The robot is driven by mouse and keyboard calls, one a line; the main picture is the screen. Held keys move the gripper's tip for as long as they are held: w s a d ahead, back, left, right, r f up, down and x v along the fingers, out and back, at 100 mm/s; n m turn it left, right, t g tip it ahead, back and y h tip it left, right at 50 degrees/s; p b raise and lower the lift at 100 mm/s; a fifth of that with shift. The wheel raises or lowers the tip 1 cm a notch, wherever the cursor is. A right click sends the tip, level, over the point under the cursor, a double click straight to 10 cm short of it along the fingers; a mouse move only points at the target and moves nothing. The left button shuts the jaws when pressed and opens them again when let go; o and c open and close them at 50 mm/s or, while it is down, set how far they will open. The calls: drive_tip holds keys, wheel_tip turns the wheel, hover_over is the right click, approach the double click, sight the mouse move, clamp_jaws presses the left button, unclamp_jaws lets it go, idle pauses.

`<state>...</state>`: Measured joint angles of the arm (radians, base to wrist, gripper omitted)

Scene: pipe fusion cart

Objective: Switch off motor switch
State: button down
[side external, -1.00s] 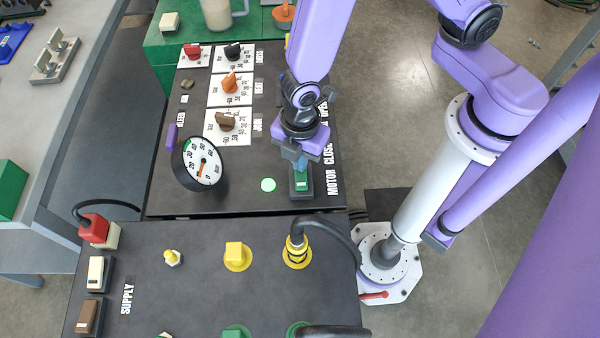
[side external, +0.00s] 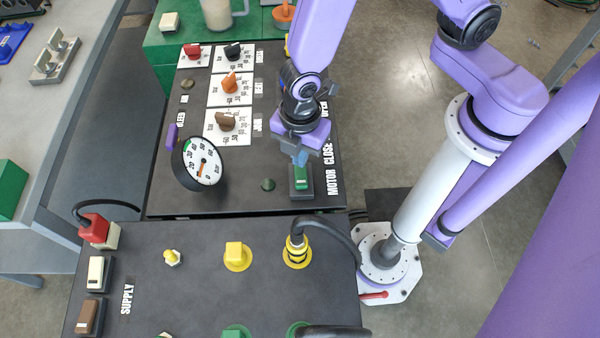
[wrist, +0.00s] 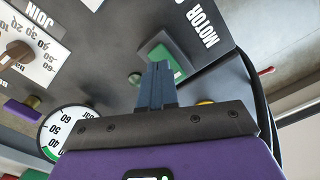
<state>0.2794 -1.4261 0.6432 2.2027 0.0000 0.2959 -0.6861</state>
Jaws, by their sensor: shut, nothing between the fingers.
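The motor switch (side external: 302,185) is a green rocker in a dark frame beside the MOTOR label, near the front edge of the upper panel. It also shows in the wrist view (wrist: 166,55), partly hidden behind my fingers. My gripper (side external: 300,158) is shut and empty, its fingertips over the far end of the switch. In the wrist view the closed fingers (wrist: 156,72) overlap the rocker; I cannot tell whether they touch it. The round green lamp (side external: 268,185) left of the switch is dark.
A dial gauge (side external: 200,163) stands up from the panel to the left. Orange (side external: 230,82) and brown (side external: 226,121) knobs sit farther back. The lower panel carries a yellow connector with a black cable (side external: 297,252) just in front of the switch.

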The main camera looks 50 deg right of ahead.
wheel_tip(320, 180, up, 5)
drive_tip(key=shift+f, duration=0.2)
idle(0.4)
drive_tip(key=s+d+r+m, duration=0.4)
drive_tip(key=d+r, duration=0.2)
drive_tip(key=d, duration=0.3)
drive_tip(key=s+d+r+m, duration=0.4)
drive_tip(key=d+r, duration=0.3)
drive_tip(key=d, duration=0.2)
drive_tip(key=shift+s+d+r, duration=0.15)
drive_tip(key=shift+s+r, duration=0.15)
drive_tip(key=shift+s, duration=0.15)
